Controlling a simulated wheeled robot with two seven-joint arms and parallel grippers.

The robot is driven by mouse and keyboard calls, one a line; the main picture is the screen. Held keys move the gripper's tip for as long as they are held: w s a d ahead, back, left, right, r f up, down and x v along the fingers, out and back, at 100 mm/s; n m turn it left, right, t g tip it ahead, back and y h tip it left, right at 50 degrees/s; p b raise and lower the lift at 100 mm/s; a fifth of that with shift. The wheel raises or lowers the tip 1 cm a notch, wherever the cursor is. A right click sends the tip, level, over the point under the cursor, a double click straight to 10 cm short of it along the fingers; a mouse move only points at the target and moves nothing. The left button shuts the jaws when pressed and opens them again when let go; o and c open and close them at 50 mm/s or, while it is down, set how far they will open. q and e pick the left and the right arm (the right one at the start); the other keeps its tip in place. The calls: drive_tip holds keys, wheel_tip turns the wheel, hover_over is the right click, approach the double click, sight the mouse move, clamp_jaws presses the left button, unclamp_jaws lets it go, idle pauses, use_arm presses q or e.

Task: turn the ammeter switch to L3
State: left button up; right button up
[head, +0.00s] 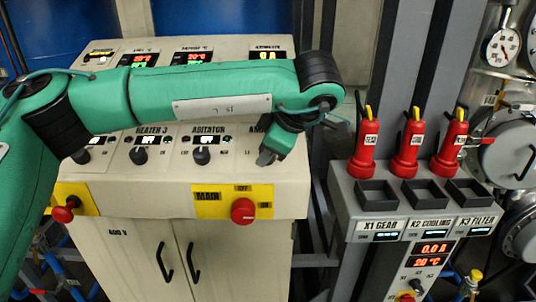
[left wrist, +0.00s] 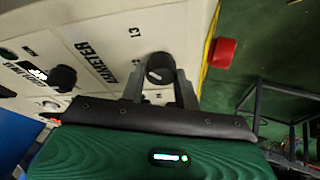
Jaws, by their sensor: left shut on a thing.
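The ammeter switch is a dark round knob (left wrist: 160,68) on the cream panel, beside the printed word AMMETER (left wrist: 103,62). An L3 mark (left wrist: 140,37) is printed a little way from the knob. My left gripper (left wrist: 160,82) has one finger on each side of the knob and is shut on it. In the head view the left gripper (head: 267,157) is at the panel's right end and hides most of the knob and its label. I cannot tell which mark the knob points to. My right gripper is in neither view.
The agitator knob (head: 202,155) and heater 3 knob (head: 139,155) lie left of the gripper. The red main switch (head: 243,211) sits just below on a yellow plate. A grey console (head: 350,205) with red-handled tools stands to the right.

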use_arm(q)
drive_tip(key=shift+m, duration=0.6)
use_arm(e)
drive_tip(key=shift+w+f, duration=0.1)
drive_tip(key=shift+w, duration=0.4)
use_arm(q)
drive_tip(key=shift+b, duration=0.3)
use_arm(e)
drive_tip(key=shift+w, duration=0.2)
use_arm(q)
drive_tip(key=shift+s+f, duration=0.1)
drive_tip(key=o, duration=1)
drive_tip(key=shift+d, duration=0.1)
drive_tip(key=shift+c, duration=0.2)
drive_tip(key=shift+t, duration=0.3)
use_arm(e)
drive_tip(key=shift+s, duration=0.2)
